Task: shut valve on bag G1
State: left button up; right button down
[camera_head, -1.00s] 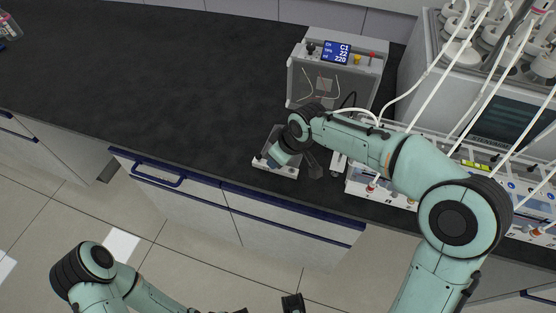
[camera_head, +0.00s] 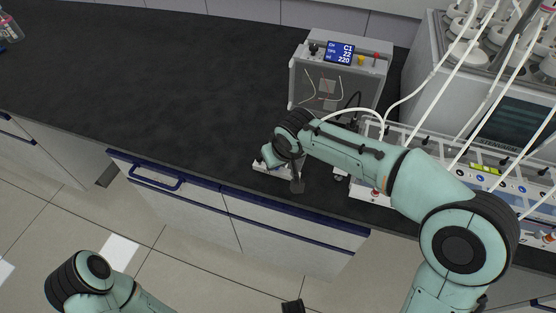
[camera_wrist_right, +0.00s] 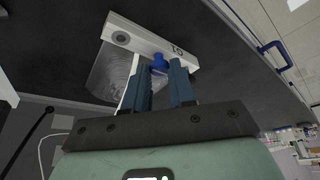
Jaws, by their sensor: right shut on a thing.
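Bag G1 shows in the right wrist view as a clear bag (camera_wrist_right: 108,75) on a white bar (camera_wrist_right: 135,37) marked "G1", seen upside down. A blue valve (camera_wrist_right: 158,63) sticks out from the bar. My right gripper (camera_wrist_right: 166,72) is shut on the blue valve, with one finger on each side. In the head view the white bar (camera_head: 262,166) lies near the counter's front edge, partly hidden by my right gripper (camera_head: 268,156) and wrist. Of my left arm, links show at the bottom left; a dark piece at the bottom edge may be its gripper.
A grey box with a blue display (camera_head: 339,52) reading "C1" stands behind my right arm. A reactor rack with white tubes (camera_head: 480,100) fills the right side.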

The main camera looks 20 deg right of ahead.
jog(key=c, duration=0.9)
grip_release()
jog(key=shift+c, duration=0.2)
jog(key=p+v, duration=0.2)
jog(key=v, duration=1.1)
jog(key=shift+r, duration=0.25)
